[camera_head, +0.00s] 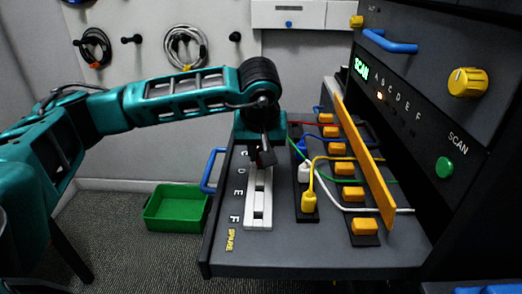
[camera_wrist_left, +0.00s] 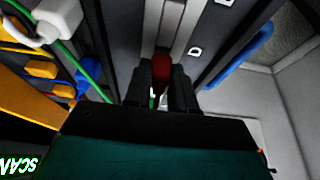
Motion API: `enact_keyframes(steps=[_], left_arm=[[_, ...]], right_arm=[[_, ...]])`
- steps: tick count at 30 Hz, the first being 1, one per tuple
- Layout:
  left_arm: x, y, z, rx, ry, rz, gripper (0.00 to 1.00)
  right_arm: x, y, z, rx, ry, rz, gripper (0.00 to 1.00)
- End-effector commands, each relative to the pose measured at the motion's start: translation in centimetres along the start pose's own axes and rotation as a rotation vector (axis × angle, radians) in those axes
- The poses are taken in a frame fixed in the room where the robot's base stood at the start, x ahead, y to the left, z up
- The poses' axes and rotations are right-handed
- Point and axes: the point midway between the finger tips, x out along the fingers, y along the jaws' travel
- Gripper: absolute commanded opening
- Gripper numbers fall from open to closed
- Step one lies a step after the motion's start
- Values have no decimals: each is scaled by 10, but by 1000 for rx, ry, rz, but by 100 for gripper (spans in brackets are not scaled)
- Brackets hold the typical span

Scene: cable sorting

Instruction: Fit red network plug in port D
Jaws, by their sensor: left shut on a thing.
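My left gripper (camera_head: 263,158) is over the pale port strip (camera_head: 259,212) on the dark shelf, near the letters C and D. In the left wrist view my left gripper (camera_wrist_left: 164,90) is shut on the red network plug (camera_wrist_left: 161,68). The plug sits between the fingers, against or just above the pale strip (camera_wrist_left: 187,22); I cannot tell whether it is in a port. The label D (camera_wrist_left: 195,52) is beside the plug there. In the head view the gripper hides the plug and the upper ports. A red cable (camera_head: 302,123) runs right from behind the gripper.
Right of the strip, a yellow plug (camera_head: 309,201) and a white plug (camera_head: 304,172) stand in a dark strip, with cables through orange clips (camera_head: 349,194). An orange bar (camera_head: 368,165) and the panel bound the right. A blue handle (camera_head: 212,170) and green bin (camera_head: 176,208) are left.

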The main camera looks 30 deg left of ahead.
Motion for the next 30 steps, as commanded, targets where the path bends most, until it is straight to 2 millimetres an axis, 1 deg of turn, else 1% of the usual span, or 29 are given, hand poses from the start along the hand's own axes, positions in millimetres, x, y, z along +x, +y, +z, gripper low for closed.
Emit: enact_keyframes(steps=[7, 19, 20, 28, 29, 30], left_arm=[[5, 0, 2, 0, 0, 0, 0], [5, 0, 2, 0, 0, 0, 0], [5, 0, 2, 0, 0, 0, 27], [5, 0, 2, 0, 0, 0, 52], [5, 0, 2, 0, 0, 0, 54], [5, 0, 2, 0, 0, 0, 54]], right_arm=[[3, 0, 4, 0, 0, 0, 41], [3, 0, 4, 0, 0, 0, 41], [3, 0, 4, 0, 0, 0, 41], [3, 0, 4, 0, 0, 0, 41], [3, 0, 4, 0, 0, 0, 41], [3, 0, 4, 0, 0, 0, 41]])
